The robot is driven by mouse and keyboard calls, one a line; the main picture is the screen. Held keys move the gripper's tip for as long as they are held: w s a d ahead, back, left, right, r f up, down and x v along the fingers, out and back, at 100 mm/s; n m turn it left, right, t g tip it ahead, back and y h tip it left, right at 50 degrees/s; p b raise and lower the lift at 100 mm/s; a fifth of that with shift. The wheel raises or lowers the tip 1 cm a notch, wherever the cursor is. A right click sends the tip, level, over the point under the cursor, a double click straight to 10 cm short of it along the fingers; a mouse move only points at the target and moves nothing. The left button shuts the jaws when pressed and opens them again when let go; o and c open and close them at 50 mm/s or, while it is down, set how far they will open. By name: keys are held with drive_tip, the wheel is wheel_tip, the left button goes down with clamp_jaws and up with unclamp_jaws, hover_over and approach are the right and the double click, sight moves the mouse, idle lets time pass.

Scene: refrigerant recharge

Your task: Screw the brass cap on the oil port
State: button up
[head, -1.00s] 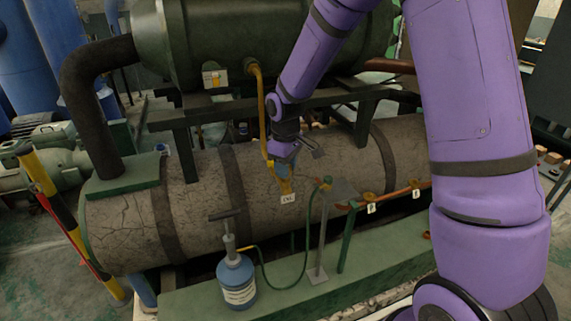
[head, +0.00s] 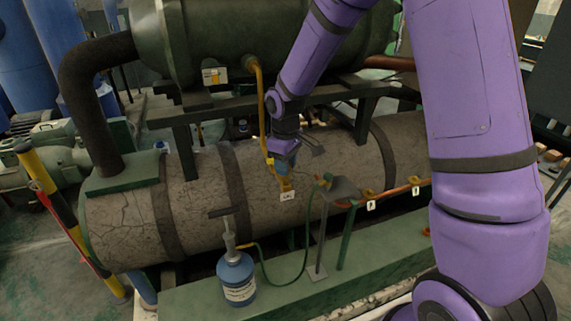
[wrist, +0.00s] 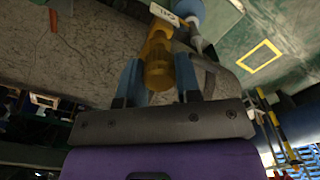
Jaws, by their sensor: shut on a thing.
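My gripper (wrist: 157,82) has two blue fingers, one on each side of a yellow-brass piece, the brass cap (wrist: 158,72), and is shut on it. In the head view my gripper (head: 285,166) points down at the near side of the cracked grey tank. The oil port (head: 285,185) is a yellow fitting right below the fingers, with a white tag (head: 287,196) under it. In the wrist view the tag (wrist: 164,14) lies just beyond the brass. The cap and port line up and look touching, but the seam and the threads cannot be made out.
A yellow pipe (head: 261,110) runs down close to the left of my gripper. A blue oil bottle with a pump (head: 237,278) stands on the green base, its green hose rising to a small stand (head: 342,188). A copper line (head: 392,192) runs at right.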

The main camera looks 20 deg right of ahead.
drive_tip(key=shift+f, duration=1)
idle(0.6)
drive_tip(key=shift+m, duration=1.8)
drive_tip(key=m, duration=0.2)
drive_tip(key=shift+m, duration=0.8)
drive_tip(key=m, duration=0.3)
drive_tip(key=shift+m, duration=0.3)
drive_tip(key=shift+f, duration=0.1)
